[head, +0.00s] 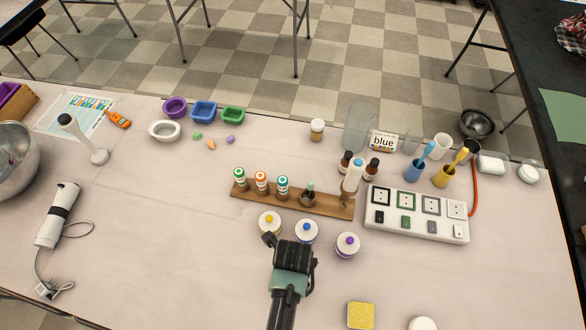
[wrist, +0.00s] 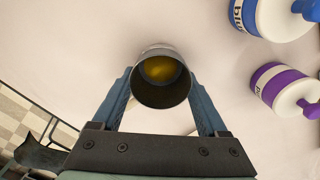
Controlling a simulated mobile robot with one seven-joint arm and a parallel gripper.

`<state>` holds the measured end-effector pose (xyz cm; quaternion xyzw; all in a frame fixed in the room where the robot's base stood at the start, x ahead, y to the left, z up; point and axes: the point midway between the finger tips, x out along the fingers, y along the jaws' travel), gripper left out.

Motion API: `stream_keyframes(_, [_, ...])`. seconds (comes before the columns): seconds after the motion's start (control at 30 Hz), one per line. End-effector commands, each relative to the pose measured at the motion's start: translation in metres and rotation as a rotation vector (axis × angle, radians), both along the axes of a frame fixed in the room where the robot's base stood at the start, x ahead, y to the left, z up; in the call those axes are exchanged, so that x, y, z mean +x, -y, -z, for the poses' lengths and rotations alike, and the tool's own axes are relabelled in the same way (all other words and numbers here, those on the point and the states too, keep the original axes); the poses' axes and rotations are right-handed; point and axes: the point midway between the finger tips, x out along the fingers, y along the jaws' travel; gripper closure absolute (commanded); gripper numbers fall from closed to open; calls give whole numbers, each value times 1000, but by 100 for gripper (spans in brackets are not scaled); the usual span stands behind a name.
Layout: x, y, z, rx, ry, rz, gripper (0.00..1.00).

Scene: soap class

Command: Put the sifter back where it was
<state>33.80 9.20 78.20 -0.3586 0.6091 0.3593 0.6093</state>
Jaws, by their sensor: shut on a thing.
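My gripper (head: 290,256) is over the near middle of the table, just in front of the jars with yellow and blue knobs. In the wrist view, my gripper (wrist: 162,88) has its two blue fingers on either side of a round, dark, open-ended cylinder, which appears to be the sifter (wrist: 162,98). It is shut on it. The cylinder's mouth faces the wrist camera, and yellow shows inside. Its far end is hidden, so I cannot tell if it touches the table. In the head view my gripper mostly hides it.
White jars with yellow (head: 269,223), blue (head: 306,231) and purple (head: 347,245) knobs stand close by. Behind them is a wooden rack (head: 245,198) with several bottles. A white switch panel (head: 416,213) is to the right, a yellow sponge (head: 361,315) in front. The table left of my gripper is clear.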

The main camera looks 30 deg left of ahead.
Motion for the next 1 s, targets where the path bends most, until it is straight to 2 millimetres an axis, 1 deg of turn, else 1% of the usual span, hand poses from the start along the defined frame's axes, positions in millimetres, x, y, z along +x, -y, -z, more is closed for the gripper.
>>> stream_keyframes(0.07, [0, 0, 3, 0, 0, 0, 80])
stream_keyframes(0.1, [0, 0, 3, 0, 0, -1, 18])
stream_keyframes(0.17, [0, 0, 2, 0, 0, -1, 8])
stream_keyframes(0.2, [0, 0, 2, 0, 0, -1, 0])
stream_keyframes(0.43, [0, 0, 2, 0, 0, -1, 0])
stream_keyframes(0.57, [0, 0, -6, 0, 1, 0, 0])
stream_keyframes(0.67, [1, 0, -21, 1, 3, 0, 0])
stream_keyframes(0.9, [2, 0, -73, 1, 4, 1, 0])
stream_keyframes(1.0, [1, 0, -92, 1, 4, 0, 0])
